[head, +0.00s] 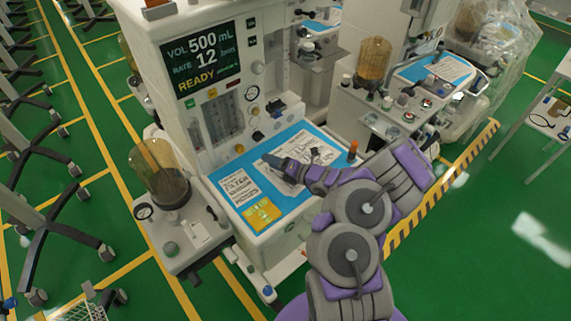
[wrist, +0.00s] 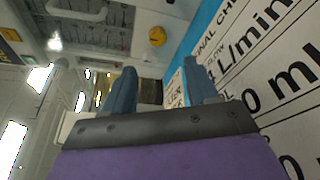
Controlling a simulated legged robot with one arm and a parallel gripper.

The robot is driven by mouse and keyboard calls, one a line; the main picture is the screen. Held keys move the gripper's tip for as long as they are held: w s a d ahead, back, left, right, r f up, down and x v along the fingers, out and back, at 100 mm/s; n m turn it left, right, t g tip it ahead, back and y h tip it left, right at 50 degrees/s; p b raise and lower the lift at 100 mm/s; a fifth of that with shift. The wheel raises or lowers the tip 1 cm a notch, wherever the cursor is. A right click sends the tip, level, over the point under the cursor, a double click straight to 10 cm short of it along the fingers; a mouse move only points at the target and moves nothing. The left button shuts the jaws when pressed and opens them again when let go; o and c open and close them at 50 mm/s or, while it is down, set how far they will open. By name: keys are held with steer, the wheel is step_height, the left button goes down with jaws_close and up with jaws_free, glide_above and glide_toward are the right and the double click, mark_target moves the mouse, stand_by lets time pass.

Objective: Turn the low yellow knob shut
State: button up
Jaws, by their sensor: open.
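The low yellow knob (head: 239,149) sits on the lower front panel of the anaesthesia cart, just above the blue-edged work surface. In the wrist view the round yellow knob (wrist: 157,36) shows beyond the fingertips, near the top middle. My gripper (head: 268,160) is over the work surface, to the right of the knob and apart from it. In the wrist view my gripper (wrist: 160,80) has its two fingers spread with nothing between them. The knob's pointer position is too small to tell.
Printed sheets (head: 240,187) and a yellow card (head: 262,214) lie on the work surface. A dark knob (head: 258,136) and gauges are near the yellow knob. A bellows canister (head: 160,172) stands at left. An orange-topped object (head: 353,148) stands at the surface's right edge.

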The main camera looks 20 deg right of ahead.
steer(key=shift+p+v, duration=0.5)
steer(key=shift+v, duration=2)
